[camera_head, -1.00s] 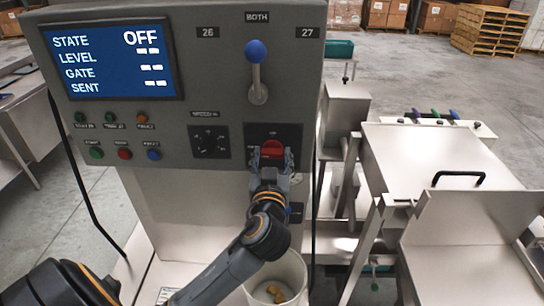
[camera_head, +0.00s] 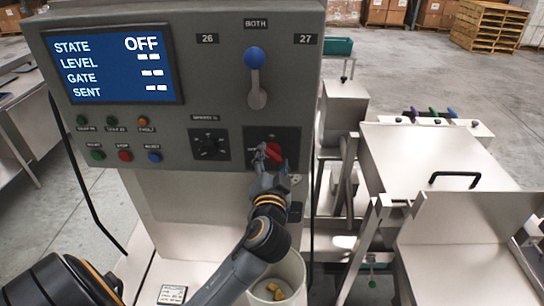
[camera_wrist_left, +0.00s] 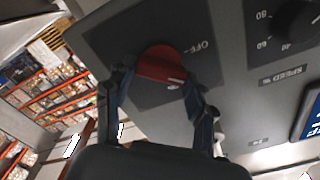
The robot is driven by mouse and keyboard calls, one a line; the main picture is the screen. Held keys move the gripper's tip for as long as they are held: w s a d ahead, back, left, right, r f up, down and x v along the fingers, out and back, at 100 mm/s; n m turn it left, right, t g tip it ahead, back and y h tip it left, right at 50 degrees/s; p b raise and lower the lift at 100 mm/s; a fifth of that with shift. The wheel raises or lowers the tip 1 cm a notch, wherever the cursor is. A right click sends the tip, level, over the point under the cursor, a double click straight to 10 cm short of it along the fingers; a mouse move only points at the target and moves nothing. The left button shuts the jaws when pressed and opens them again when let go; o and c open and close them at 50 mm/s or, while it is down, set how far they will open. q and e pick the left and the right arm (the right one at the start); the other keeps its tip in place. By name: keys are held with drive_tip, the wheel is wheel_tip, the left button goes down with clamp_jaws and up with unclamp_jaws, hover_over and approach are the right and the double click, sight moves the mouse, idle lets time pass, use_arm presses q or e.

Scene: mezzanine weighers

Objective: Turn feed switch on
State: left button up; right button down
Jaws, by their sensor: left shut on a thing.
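The red feed switch knob (camera_head: 275,152) sits on a dark plate at the lower right of the grey control panel (camera_head: 190,75). It also shows in the left wrist view (camera_wrist_left: 162,62), beside the label "OFF". My left gripper (camera_head: 270,155) is shut on the knob, one finger on each side in the left wrist view (camera_wrist_left: 158,86). The fingers hide part of the knob in the head view. The display (camera_head: 110,62) reads STATE OFF, with dashes for the other values. My right gripper is not in view.
A blue-ball lever (camera_head: 255,60) stands above the switch, under the label "BOTH". A black speed dial (camera_head: 209,146) is to its left, with small coloured buttons farther left. A white bucket (camera_head: 292,268) is below my left arm. Metal weigher housings (camera_head: 445,155) stand at right.

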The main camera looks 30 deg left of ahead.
use_arm(q)
drive_tip(key=m, duration=0.4)
drive_tip(key=shift+m, duration=0.3)
drive_tip(key=m, duration=0.3)
drive_tip(key=shift+m, duration=1)
drive_tip(key=o, duration=0.9)
drive_tip(key=shift+o, duration=1.3)
drive_tip(key=shift+w+f, duration=0.1)
drive_tip(key=shift+f, duration=0.1)
